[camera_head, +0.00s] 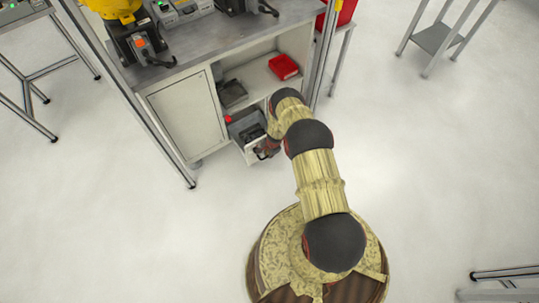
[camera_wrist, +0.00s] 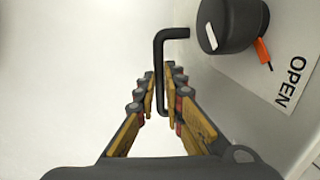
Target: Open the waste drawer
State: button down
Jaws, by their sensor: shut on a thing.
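The waste drawer (camera_head: 252,155) is under the workbench, to the right of a closed white cabinet door. It stands partly pulled out, and its grey inside shows from above. In the wrist view its pale front (camera_wrist: 230,90) carries a black bent bar handle (camera_wrist: 158,70), a round black knob with an orange tag (camera_wrist: 228,24) and an "OPEN" label (camera_wrist: 292,80). My gripper (camera_wrist: 162,100) is shut on the handle, one finger on each side of it. In the head view my gripper (camera_head: 266,150) is at the drawer front, partly hidden by my arm.
The workbench (camera_head: 225,45) has grey metal posts at its corners. A red tray (camera_head: 284,66) and a dark bin (camera_head: 232,92) sit on the shelf above the drawer. The floor (camera_head: 130,235) in front of the bench is clear. A small metal table (camera_head: 440,38) stands at the upper right.

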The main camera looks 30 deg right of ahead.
jog(key=shift+s, duration=0.1)
jog(key=c, duration=1.9)
grip_release()
jog(key=shift+r, duration=0.1)
jog(key=shift+s+r, duration=0.35)
jog(key=shift+r, duration=1.55)
jog(key=shift+s+r, duration=0.35)
jog(key=shift+r, duration=1.6)
jog(key=shift+s+r, duration=0.35)
jog(key=shift+r, duration=1.55)
